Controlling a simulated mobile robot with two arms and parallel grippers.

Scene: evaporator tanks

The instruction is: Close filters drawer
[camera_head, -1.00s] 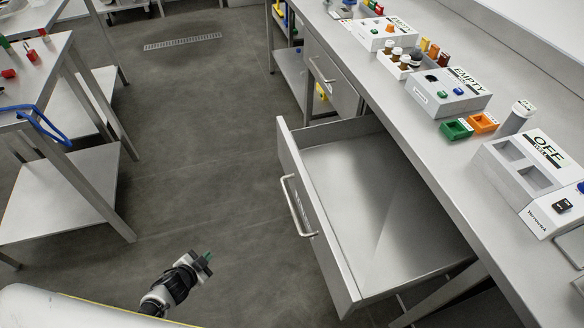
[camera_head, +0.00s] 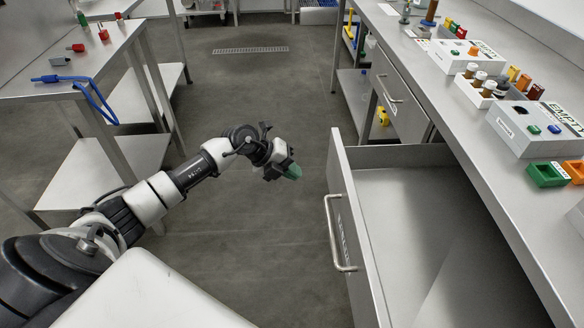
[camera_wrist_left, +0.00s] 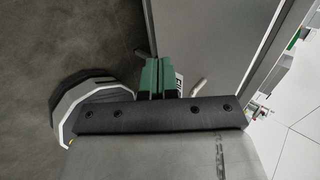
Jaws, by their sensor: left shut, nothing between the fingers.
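The open steel drawer (camera_head: 400,190) sticks out from under the right-hand counter and looks empty inside. Its front panel (camera_head: 348,205) carries a bar handle (camera_head: 334,235). My left gripper (camera_head: 291,171), with green fingertips, is in the air to the left of the drawer front, apart from it and from the handle. In the left wrist view the green fingers (camera_wrist_left: 160,78) are together with nothing between them. A label and part of the handle (camera_wrist_left: 198,87) show just beyond them. My right gripper is not in view.
A shut drawer (camera_head: 400,95) sits farther along the counter. The countertop (camera_head: 450,110) carries boxes and bottles. A steel table (camera_head: 80,85) with a blue hose (camera_head: 95,98) stands at the left. The floor between is clear.

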